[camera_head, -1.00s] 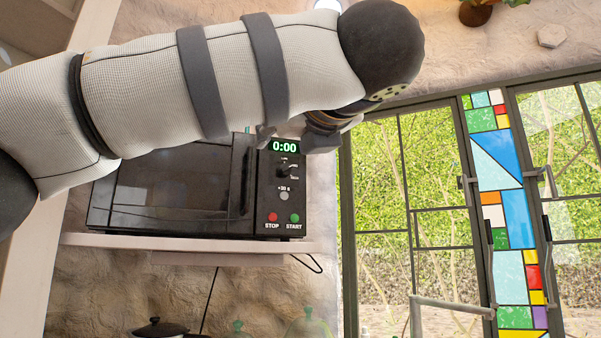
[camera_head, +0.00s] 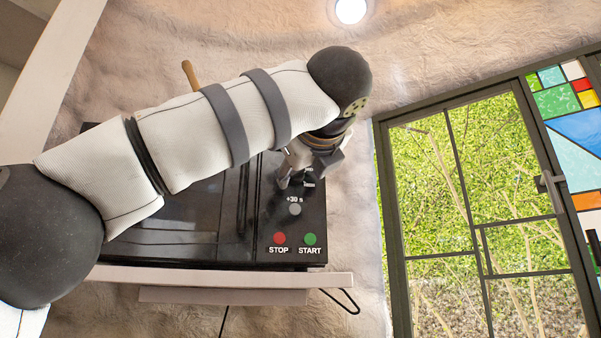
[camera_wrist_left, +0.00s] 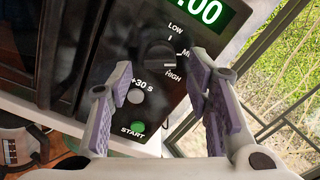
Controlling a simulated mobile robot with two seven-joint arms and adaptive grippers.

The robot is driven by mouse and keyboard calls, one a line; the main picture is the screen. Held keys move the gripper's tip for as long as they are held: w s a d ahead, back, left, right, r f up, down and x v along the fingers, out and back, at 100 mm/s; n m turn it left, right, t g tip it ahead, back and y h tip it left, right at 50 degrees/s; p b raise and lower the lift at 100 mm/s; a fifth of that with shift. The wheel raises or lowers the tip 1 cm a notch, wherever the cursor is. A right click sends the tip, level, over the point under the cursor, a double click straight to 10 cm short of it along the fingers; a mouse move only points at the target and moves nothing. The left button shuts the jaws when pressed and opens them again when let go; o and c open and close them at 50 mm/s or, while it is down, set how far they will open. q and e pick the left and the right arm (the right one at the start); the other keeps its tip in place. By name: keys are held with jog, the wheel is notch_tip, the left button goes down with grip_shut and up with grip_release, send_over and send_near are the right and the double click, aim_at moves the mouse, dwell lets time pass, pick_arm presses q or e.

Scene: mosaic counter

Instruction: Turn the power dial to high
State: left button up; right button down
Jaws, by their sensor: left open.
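The black microwave (camera_head: 195,215) sits on a shelf, with its control panel on the right. In the left wrist view the black power dial (camera_wrist_left: 156,56) is on that panel, with LOW, a partly hidden middle label and HIGH around its right side. I cannot tell which label it points to. My left gripper (camera_head: 307,172) is in front of the dial in the head view and mostly hides it. In the left wrist view my left gripper (camera_wrist_left: 162,82) is open, its purple-padded fingers either side of the dial, and no contact shows. My right gripper is not in view.
Below the dial are a grey +30 s button (camera_head: 295,209), a red STOP button (camera_head: 279,238) and a green START button (camera_head: 310,239). The pale shelf (camera_head: 200,280) supports the microwave. A glazed window (camera_head: 480,200) is at the right.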

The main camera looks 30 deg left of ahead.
pick_arm(q)
jog(key=shift+w+a+r, duration=0.15)
jog(key=shift+w+a, duration=0.2)
jog(key=shift+a, duration=0.15)
grip_shut()
jog(key=m, duration=1.1)
jog(key=shift+s+a+m, duration=0.1)
jog(key=shift+s+m, duration=0.05)
jog(key=shift+m, duration=0.25)
dwell(0.4)
grip_release()
